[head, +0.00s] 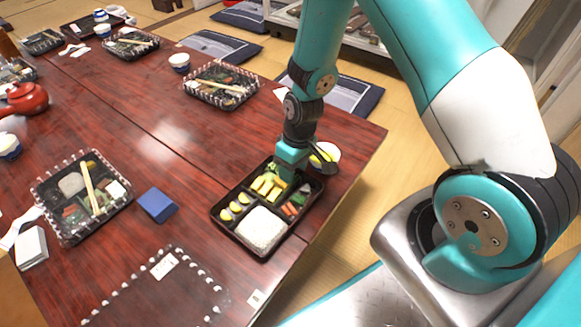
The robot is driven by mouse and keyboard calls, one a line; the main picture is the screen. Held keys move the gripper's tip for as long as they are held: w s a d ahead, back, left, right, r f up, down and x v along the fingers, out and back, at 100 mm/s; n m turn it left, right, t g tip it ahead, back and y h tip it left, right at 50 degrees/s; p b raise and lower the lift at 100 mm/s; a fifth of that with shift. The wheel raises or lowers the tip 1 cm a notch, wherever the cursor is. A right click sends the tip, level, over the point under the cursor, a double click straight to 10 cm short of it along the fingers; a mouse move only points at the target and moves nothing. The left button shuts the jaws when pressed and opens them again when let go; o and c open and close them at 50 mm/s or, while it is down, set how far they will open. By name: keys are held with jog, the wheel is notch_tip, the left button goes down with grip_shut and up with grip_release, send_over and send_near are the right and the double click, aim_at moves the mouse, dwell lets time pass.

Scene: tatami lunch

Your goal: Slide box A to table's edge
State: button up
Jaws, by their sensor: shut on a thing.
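An open black bento box (222,222) lies flat near the table's right edge, its right corner close to that edge. It holds white rice, yellow pieces and vegetables in compartments. I take it as box A, but I can read no letter on it. My gripper (287,178) reaches down into its far part and is shut on it; the fingertips are partly hidden among the food. The dark red table (150,190) has a small white tag (257,298) on its near right edge.
A clear lid (165,290) lies in front left. A blue block (158,204) and a covered bento (80,195) are left. Tatami floor (400,150) lies beyond the right edge.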

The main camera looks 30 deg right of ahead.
jog(key=shift+s+d+f, duration=0.25)
jog(key=shift+s+f, duration=0.1)
jog(key=o, duration=1.3)
jog(key=shift+c, duration=0.2)
jog(key=shift+r, duration=0.1)
jog(key=shift+r, duration=0.25)
notch_tip(320, 180, up, 17)
jog(key=w+d+p, duration=0.1)
jog(key=d+p, duration=0.1)
jog(key=p, duration=0.5)
jog(key=shift+w+d+p, duration=0.25)
jog(key=shift+d+p, duration=0.1)
jog(key=shift+d, duration=0.05)
